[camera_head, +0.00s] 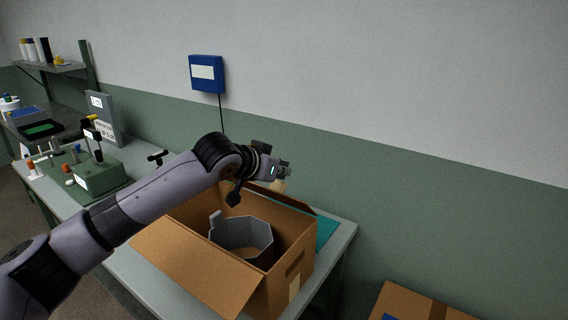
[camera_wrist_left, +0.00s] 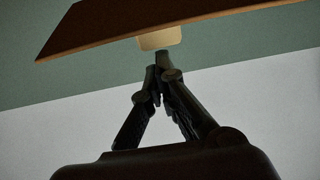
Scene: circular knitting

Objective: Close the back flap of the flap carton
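The open brown flap carton (camera_head: 262,290) stands on the table in the head view. Its front flap (camera_head: 190,262) spreads outward toward the lower left. A grey many-sided container (camera_head: 262,236) is inside it. My left gripper (camera_head: 286,171) is above the carton's back edge, partly hidden by its own wrist. A pale tab (camera_head: 279,186) shows just below it. In the left wrist view, a brown panel (camera_wrist_left: 130,22), apparently the back flap, has the pale tab (camera_wrist_left: 160,39) at its edge. The left fingertips (camera_wrist_left: 157,72) meet just below the tab; contact is unclear. My right gripper is out of view.
A teal mat (camera_head: 326,230) lies behind the carton at the table's right end. A green fixture (camera_head: 100,176) and small parts stand left on the table (camera_head: 342,240). A blue wall box (camera_head: 206,74) hangs behind. Another carton (camera_head: 405,303) is at lower right.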

